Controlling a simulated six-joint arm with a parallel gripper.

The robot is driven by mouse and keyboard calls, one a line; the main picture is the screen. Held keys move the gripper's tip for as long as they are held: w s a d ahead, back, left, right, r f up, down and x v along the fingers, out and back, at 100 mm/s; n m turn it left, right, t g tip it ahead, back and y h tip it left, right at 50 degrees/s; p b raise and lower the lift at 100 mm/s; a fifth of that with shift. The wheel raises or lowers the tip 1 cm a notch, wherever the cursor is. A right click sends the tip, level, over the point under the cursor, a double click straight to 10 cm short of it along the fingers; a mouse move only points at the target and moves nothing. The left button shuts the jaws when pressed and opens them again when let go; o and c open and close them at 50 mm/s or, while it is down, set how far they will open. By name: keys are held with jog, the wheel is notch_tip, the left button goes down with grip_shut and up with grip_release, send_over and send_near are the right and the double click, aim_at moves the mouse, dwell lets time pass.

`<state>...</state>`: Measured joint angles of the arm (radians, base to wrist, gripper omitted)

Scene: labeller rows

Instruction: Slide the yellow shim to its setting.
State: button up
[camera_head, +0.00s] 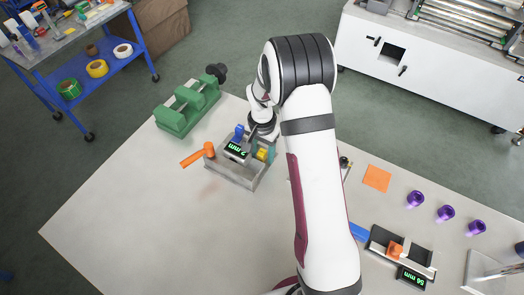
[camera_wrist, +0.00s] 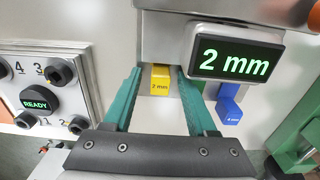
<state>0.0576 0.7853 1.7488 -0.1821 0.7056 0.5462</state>
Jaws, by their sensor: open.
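The yellow shim (camera_wrist: 160,84), marked 2 mm, shows in the wrist view between the two teal fingers of my gripper (camera_wrist: 157,72). The fingers are open, one on each side of it; I cannot tell whether either touches it. In the head view the yellow shim (camera_head: 262,154) sits at the right side of a grey metal fixture (camera_head: 236,177), with my gripper (camera_head: 268,147) right at it, partly hidden by my arm. A display (camera_wrist: 236,52) on the fixture reads 2 mm. A blue shim (camera_wrist: 230,108), marked 4 mm, stands to the right of the fingers in the wrist view.
A panel with a READY display (camera_wrist: 38,103) and numbered marks is left in the wrist view. A second display (camera_head: 411,277) reads 56 mm. The table's front left is clear.

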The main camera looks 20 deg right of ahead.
grip_shut()
